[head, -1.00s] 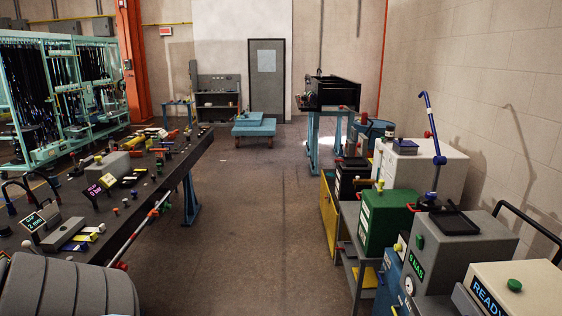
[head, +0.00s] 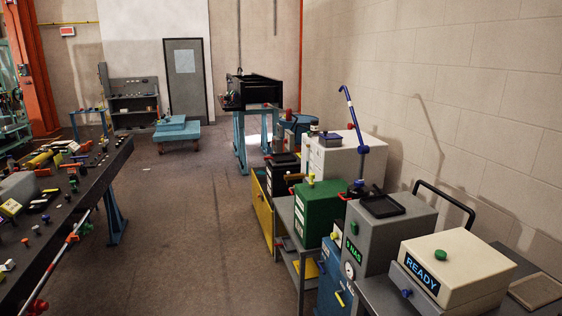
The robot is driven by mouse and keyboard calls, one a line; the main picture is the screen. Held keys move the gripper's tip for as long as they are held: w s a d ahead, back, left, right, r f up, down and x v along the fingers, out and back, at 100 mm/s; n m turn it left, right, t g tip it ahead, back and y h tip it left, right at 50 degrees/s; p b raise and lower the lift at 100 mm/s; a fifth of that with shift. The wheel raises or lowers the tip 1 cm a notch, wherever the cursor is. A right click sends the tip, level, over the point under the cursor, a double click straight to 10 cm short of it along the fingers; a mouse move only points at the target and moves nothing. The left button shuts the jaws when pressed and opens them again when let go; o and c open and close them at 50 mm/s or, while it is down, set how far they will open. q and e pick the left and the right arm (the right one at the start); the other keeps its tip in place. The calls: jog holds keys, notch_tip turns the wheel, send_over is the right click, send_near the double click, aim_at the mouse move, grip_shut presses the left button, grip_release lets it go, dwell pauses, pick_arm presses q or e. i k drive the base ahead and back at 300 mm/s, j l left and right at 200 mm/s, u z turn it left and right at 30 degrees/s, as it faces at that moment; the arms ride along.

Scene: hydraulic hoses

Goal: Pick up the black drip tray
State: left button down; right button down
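A small, shallow black tray (head: 384,206) with a raised rim lies flat on top of the grey box (head: 400,232) with the "NAS" display, at the right. It looks like the black drip tray. A larger black open trough (head: 262,92) stands on a blue stand (head: 241,141) farther back. Neither of my grippers shows in the head view.
A cream "READY" box (head: 470,262) stands right of the grey box, with a black handle (head: 446,200) behind. A blue lever (head: 351,118) rises near the tray. A dark workbench (head: 75,215) is at left; the floor (head: 190,235) between is clear.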

aim_at(282, 157)
jog(key=i+j+u, duration=0.4)
jog(key=i, duration=0.25)
jog(key=i+u, duration=0.4)
jog(key=i, duration=0.3)
jog(key=i+j, duration=0.1)
jog(key=i, duration=1.6)
jog(key=i+j, duration=0.1)
jog(key=i, duration=1.6)
jog(key=i+j+z, duration=0.1)
jog(key=i+z, duration=0.3)
jog(key=i+j+z, duration=0.3)
jog(key=i+z, duration=0.15)
jog(key=i+j+z, duration=0.8)
jog(key=j, duration=0.15)
jog(key=i+l, duration=0.2)
jog(key=l, duration=0.2)
